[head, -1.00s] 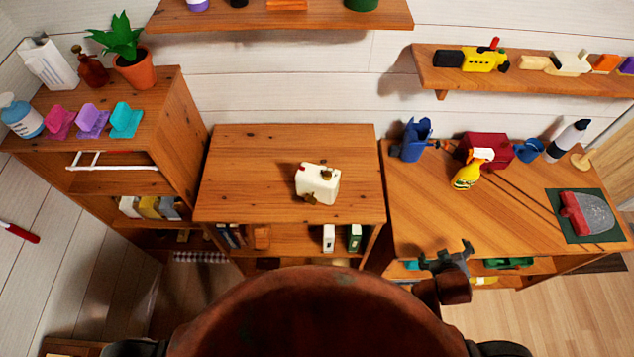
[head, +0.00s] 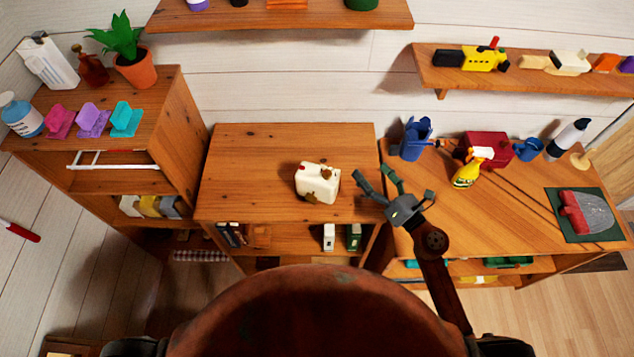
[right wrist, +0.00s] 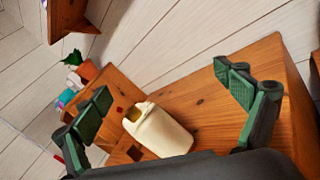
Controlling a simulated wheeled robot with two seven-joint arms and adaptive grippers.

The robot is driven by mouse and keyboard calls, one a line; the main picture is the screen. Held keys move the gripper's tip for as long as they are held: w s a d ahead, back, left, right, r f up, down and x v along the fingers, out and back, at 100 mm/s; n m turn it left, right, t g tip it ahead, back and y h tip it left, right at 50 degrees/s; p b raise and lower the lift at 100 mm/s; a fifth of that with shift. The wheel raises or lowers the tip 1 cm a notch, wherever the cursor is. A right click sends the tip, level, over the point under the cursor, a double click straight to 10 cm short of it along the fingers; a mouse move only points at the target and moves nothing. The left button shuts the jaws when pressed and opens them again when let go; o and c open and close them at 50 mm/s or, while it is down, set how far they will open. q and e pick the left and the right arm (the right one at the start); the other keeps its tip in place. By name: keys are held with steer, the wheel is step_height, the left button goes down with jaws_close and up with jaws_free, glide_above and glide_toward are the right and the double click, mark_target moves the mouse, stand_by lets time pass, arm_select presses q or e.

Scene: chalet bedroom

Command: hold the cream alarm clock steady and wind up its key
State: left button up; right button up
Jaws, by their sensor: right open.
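The cream alarm clock (head: 317,184) stands on the middle wooden cabinet (head: 240,160). It has a small red part and brown-gold parts; I cannot make out which is the key. In the right wrist view the clock (right wrist: 161,133) sits between the spread fingers, beyond them. My right gripper (head: 375,173) is open and empty, just right of the clock and apart from it, near the cabinet's right edge. It also shows in the right wrist view (right wrist: 165,95). My left gripper is not in view.
A desk on the right holds a blue holder (head: 412,139), a yellow spray bottle (head: 467,172), a red box (head: 490,148) and a dustpan (head: 590,212). A taller cabinet (head: 180,130) stands left, with a potted plant (head: 136,72). The cabinet top around the clock is clear.

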mark_target(320, 190)
steer(key=s+a+f+n+g, duration=0.1)
steer(key=a+f+n+g, duration=0.1)
steer(key=f+n, duration=0.1)
steer(key=s+a+f+n+g+y, duration=0.1)
steer(key=a+f+n+g, duration=0.1)
steer(key=f+n+g, duration=0.1)
steer(key=s+a+f+n+g+y, duration=0.1)
steer(key=a+f+n+g, duration=0.1)
steer(key=a+f+n, duration=0.1)
steer(key=shift+s+f+n+g, duration=0.3)
steer(key=shift+s+f+n, duration=0.1)
steer(key=shift+f+n, duration=0.35)
steer(key=shift+b+x, duration=0.75)
steer(key=shift+x, duration=4.15)
steer(key=shift+f, duration=0.15)
